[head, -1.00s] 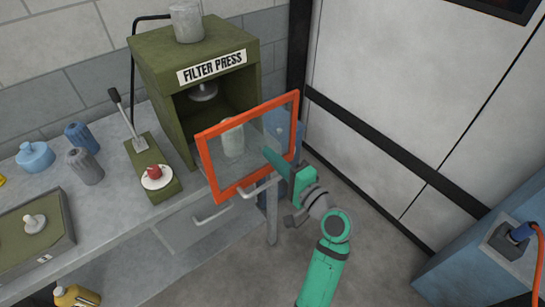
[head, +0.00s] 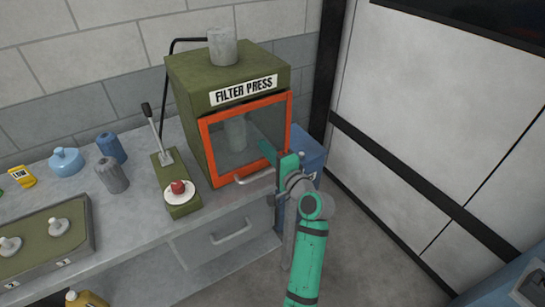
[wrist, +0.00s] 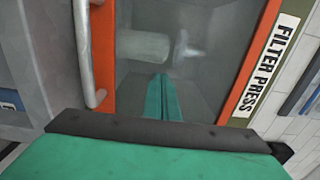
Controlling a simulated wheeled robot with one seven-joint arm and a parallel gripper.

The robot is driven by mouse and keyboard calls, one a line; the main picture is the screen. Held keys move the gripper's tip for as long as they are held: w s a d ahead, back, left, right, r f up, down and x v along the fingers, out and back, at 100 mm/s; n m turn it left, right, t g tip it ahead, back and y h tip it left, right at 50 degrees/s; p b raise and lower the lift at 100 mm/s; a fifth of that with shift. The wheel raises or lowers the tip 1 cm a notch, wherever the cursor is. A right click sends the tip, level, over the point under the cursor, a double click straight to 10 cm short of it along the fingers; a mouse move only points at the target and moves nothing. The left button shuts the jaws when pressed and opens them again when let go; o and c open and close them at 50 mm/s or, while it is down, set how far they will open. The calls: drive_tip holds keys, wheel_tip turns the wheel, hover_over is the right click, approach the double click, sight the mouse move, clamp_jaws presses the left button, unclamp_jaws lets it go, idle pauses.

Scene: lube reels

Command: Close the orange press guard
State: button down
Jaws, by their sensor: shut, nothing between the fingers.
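The orange press guard (head: 246,107) is an orange frame with a clear pane, on the front of the green filter press (head: 190,105). In the head view it lies flush or nearly flush with the press front; I cannot tell whether a small gap is left. Its grey handle (head: 254,177) is along the lower edge and also shows in the wrist view (wrist: 84,50). My gripper (head: 264,149) is shut and empty, its fingertips in front of the lower right of the pane, touching or very close. A pale cylinder (head: 235,132) shows behind the pane.
A lever block (head: 165,180) with a red knob stands left of the press on the grey bench. Blue and grey filters (head: 112,176) stand farther left. A drawer handle (head: 231,233) sticks out below. A blue cabinet (head: 311,150) is right of the press.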

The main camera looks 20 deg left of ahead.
drive_tip(key=shift+w+a+r, duration=0.15)
drive_tip(key=shift+w+a, duration=0.15)
drive_tip(key=shift+a, duration=0.1)
drive_tip(key=v, duration=1.4)
drive_tip(key=shift+s+d, duration=0.25)
